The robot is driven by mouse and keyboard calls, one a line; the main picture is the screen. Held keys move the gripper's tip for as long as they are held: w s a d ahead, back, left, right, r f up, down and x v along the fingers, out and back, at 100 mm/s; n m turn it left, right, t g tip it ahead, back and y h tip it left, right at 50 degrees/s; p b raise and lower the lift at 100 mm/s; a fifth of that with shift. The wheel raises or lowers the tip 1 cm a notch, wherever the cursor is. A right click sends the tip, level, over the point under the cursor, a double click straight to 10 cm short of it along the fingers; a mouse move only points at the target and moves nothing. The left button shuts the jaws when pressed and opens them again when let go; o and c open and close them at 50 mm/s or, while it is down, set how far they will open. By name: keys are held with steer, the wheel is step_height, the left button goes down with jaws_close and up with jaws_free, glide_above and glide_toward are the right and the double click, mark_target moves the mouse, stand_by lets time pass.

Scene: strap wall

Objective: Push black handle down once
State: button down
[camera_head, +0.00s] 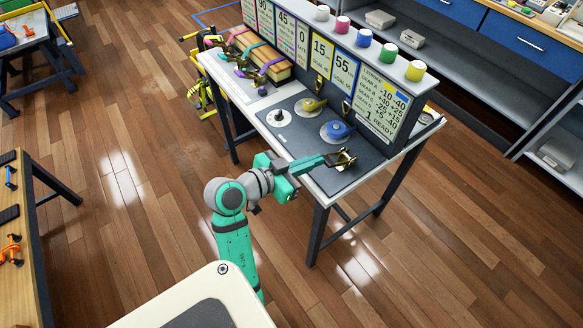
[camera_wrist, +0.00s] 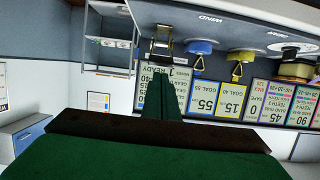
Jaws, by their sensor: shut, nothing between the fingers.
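A brass-coloured ratchet with a black handle (camera_head: 346,159) sits at the right front of the dark table panel. In the wrist view, which is upside down, the ratchet (camera_wrist: 162,42) shows just past my fingertips. My gripper (camera_head: 326,161) reaches over the panel from the left, with its tip close beside the ratchet. In the wrist view my green fingers (camera_wrist: 162,80) are together and hold nothing. I cannot tell whether the tip touches the handle.
A blue winder (camera_head: 338,130), a yellow winder (camera_head: 312,104) and a dark knob on a white disc (camera_head: 279,117) stand farther back. A signboard (camera_head: 335,70) with coloured caps on top rises behind them. A wooden crate with straps (camera_head: 262,62) stands at the table's far left end.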

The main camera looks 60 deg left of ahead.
steer(key=v, duration=0.7)
steer(key=shift+s+r, duration=0.3)
